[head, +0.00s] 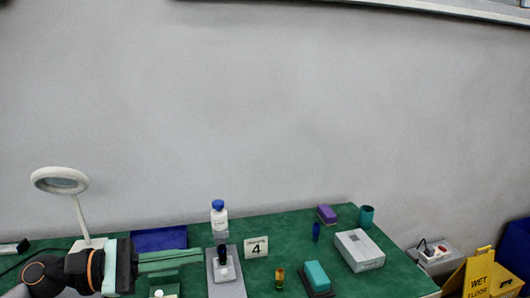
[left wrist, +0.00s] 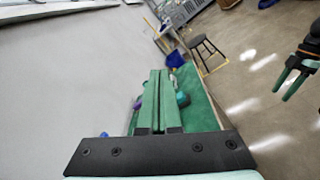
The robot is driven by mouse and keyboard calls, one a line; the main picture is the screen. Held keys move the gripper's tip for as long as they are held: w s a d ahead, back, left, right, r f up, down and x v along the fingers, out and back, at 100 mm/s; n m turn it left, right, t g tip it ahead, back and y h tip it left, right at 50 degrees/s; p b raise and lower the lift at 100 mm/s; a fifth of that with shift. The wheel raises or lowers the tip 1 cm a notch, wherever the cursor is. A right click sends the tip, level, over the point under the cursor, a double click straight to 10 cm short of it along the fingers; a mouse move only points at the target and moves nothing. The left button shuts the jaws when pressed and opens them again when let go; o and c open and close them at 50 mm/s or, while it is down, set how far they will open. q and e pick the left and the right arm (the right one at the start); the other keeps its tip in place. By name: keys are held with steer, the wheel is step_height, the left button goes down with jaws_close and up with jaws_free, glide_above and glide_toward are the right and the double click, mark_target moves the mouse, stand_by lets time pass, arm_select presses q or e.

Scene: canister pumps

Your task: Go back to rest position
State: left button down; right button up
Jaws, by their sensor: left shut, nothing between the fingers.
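My left gripper (head: 203,256) reaches in from the left in the head view, its green fingers shut together and empty. It hovers over the left part of the green table, its tips near a grey plate (head: 213,285) with a black-topped item (head: 222,254) on it. In the left wrist view its fingers (left wrist: 157,75) lie side by side and point along the table. My right gripper (left wrist: 278,92) shows at the right edge of the left wrist view, its green fingers apart and empty, beyond the table's edge. It is not in the head view.
A white bottle with a blue cap (head: 219,222), a card with a 4 (head: 256,247), a grey box (head: 359,250) and several small containers stand on the green table (head: 285,230). A lamp (head: 62,182) stands left. A yellow wet-floor sign (head: 480,275) is at the right.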

arm_select(q)
steer(key=s+a+f+m+t+y+p, duration=0.25)
steer(key=f+m+t+y, duration=0.35)
steer(key=f+m, duration=0.65)
steer(key=s+a+f+m+t+y+p, duration=0.3)
steer(key=f+m+y, duration=0.4)
steer(key=f+m, duration=0.55)
steer(key=s+d+f+n+g+y, duration=0.1)
steer(key=s+f+n+g, duration=0.4)
steer(key=s+f+n, duration=0.3)
steer(key=s+f, duration=0.3)
steer(key=shift+s+d+n+y, duration=0.3)
steer(key=shift+s+d, duration=0.05)
steer(key=shift+d, duration=0.05)
arm_select(e)
steer(key=shift+h, duration=0.3)
steer(key=r, duration=0.1)
steer(key=d+r, duration=0.1)
steer(key=r, duration=0.1)
steer(key=s+d+r, duration=0.1)
steer(key=shift+s+r, duration=0.1)
steer(key=shift+r, duration=0.05)
